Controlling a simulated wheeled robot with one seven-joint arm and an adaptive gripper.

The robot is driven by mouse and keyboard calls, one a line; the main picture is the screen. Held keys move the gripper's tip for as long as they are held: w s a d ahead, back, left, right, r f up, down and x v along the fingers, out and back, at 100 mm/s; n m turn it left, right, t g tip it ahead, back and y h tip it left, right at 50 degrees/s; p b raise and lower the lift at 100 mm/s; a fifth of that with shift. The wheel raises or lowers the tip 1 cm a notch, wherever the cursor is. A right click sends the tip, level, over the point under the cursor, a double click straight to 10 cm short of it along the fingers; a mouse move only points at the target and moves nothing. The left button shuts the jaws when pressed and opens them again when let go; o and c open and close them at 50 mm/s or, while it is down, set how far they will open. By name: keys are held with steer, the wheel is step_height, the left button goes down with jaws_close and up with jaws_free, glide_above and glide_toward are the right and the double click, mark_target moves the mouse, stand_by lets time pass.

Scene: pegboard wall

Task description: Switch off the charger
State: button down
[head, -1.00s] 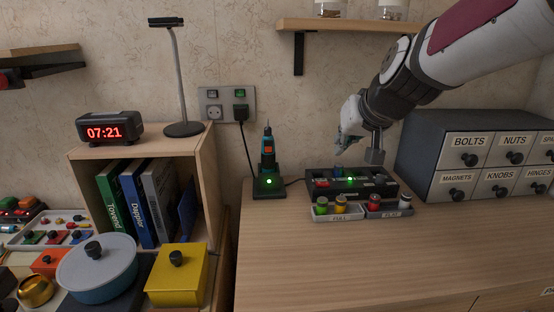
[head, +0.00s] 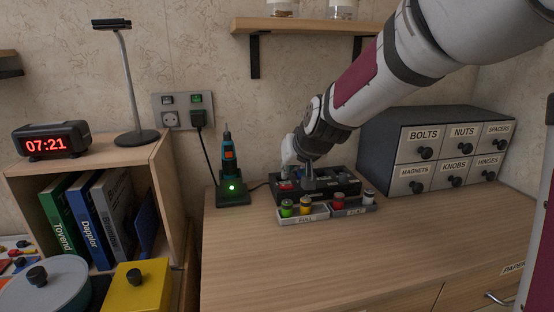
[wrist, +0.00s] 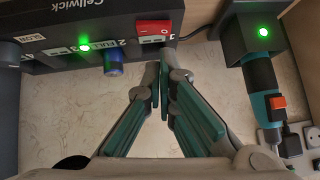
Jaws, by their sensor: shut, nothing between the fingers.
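The charger is a black box (head: 345,185) marked "Cellwick" on the wooden cabinet top. Its red rocker switch (wrist: 153,29) is at one end in the wrist view, and at the charger's left end (head: 286,185) in the head view. A small green light (wrist: 84,47) glows on the charger, with a blue cell (wrist: 113,62) beside it. My gripper (wrist: 163,70) is shut and empty, its tips just short of the switch in the wrist view; contact cannot be told. In the head view my gripper (head: 288,168) is over the charger's left end, and my arm hides part of it.
A drill in a dock (head: 231,185) with a green light stands left of the charger. A wall socket panel (head: 184,111) is behind it. Trays of coloured cells (head: 304,219) sit in front. A drawer unit (head: 428,150) stands right. The front cabinet top is clear.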

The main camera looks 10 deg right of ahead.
mark_target(287, 186)
steer(key=shift+a+f, duration=0.1)
steer(key=shift+f, duration=0.7)
steer(key=shift+f+b, duration=0.15)
steer(key=shift+b, duration=0.15)
steer(key=shift+a+f+b, duration=0.15)
steer(key=shift+f+b, duration=0.1)
steer(key=shift+b, duration=0.05)
steer(key=shift+a, duration=0.1)
steer(key=shift+d+b, duration=0.55)
steer(key=shift+d, duration=0.4)
